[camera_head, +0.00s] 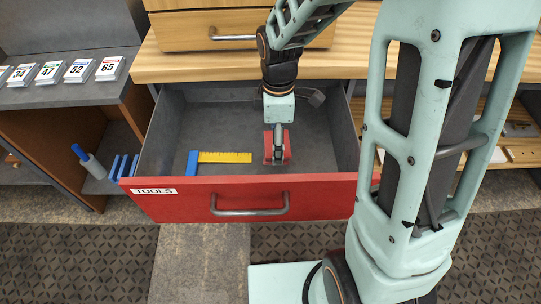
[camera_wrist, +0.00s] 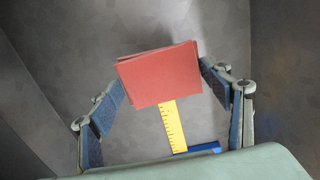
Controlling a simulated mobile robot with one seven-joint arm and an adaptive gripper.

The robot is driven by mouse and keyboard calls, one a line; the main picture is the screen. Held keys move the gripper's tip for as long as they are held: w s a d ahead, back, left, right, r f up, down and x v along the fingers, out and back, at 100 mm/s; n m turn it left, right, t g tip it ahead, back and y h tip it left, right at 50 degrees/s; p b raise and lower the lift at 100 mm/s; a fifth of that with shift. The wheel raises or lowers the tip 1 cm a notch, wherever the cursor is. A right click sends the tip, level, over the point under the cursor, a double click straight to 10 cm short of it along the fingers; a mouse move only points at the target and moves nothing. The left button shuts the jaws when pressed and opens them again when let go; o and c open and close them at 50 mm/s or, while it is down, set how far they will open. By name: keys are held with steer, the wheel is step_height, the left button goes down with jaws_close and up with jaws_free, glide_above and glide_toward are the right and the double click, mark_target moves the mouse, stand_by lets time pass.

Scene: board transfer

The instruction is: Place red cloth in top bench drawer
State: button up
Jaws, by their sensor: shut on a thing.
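The red cloth (camera_head: 287,147) is a folded block in my gripper (camera_head: 277,150), over the inside of the open drawer in the head view. In the wrist view the red cloth (camera_wrist: 160,74) sits between the two fingers of my gripper (camera_wrist: 163,84). My gripper is shut on it. The top bench drawer (camera_head: 325,191), with a red front labelled TOOLS, is pulled out and has a grey inside. I cannot tell whether the cloth touches the drawer floor.
A yellow and blue square (camera_head: 225,157) lies on the drawer floor, left of the cloth. A small grey item (camera_head: 316,97) is near the drawer's back right. The wooden benchtop (camera_head: 180,65) overhangs the drawer's back. Numbered cards (camera_head: 78,70) lie on the left counter.

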steer(key=shift+f+b, duration=0.65)
steer(key=shift+f, duration=2.05)
steer(key=shift+f, duration=0.2)
steer(key=o, duration=1.2)
step_height(320, 180, up, 12)
steer(key=p, duration=0.3)
steer(key=shift+r, duration=0.25)
